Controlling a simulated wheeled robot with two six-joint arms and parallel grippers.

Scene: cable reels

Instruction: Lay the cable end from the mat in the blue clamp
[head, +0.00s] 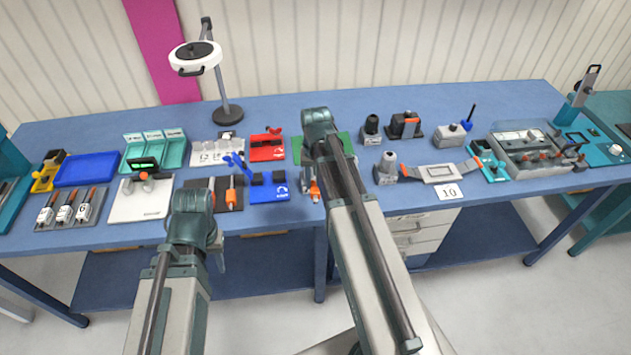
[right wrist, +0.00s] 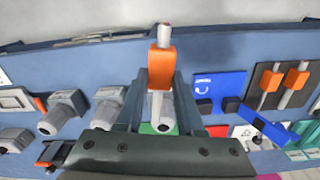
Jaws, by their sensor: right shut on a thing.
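My right gripper (right wrist: 161,78) is shut on a cable end (right wrist: 160,70) with an orange collar and a pale tip. The cable end is held above the bench, and its orange part shows beside my right arm in the head view (head: 314,190). The blue clamp (head: 268,192) lies just left of it, its blue lever raised at the left; it also shows in the right wrist view (right wrist: 222,86). No cable end shows in the clamp. The dark mat (head: 222,203) left of the clamp holds orange-collared cable ends.
A red clamp (head: 267,147) stands behind the blue clamp. A green mat (head: 344,147) lies partly behind my right arm. Grey fittings (head: 387,168) stand to the right. A white board (head: 143,199) lies left of the dark mat. A lamp (head: 228,113) stands at the back.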

